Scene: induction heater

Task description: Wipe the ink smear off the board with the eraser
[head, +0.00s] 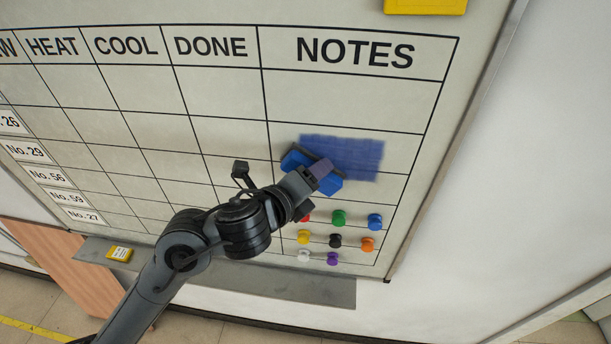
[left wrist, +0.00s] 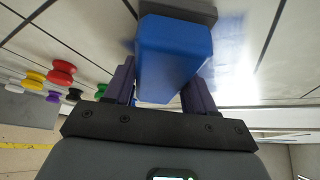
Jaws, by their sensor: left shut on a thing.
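The white board (head: 220,95) has a printed grid with HEAT, COOL, DONE and NOTES columns. A blue ink smear (head: 358,155) lies in the NOTES column. My left gripper (head: 318,172) is shut on the blue eraser (head: 331,184), which overlaps the smear's lower left part in the head view. In the left wrist view the eraser (left wrist: 173,55) sits between the two fingers, with its dark grey pad (left wrist: 180,10) toward the board. I cannot tell for sure whether the pad touches the board. Part of the smear is hidden behind the eraser. My right gripper is not in view.
Several coloured magnets (head: 335,240) are on the board just below the gripper. A grey tray (head: 310,291) runs along the board's lower edge, with a yellow item (head: 119,254) at its left. Another yellow item (head: 425,5) is at the top. Number labels (head: 47,175) are at the left.

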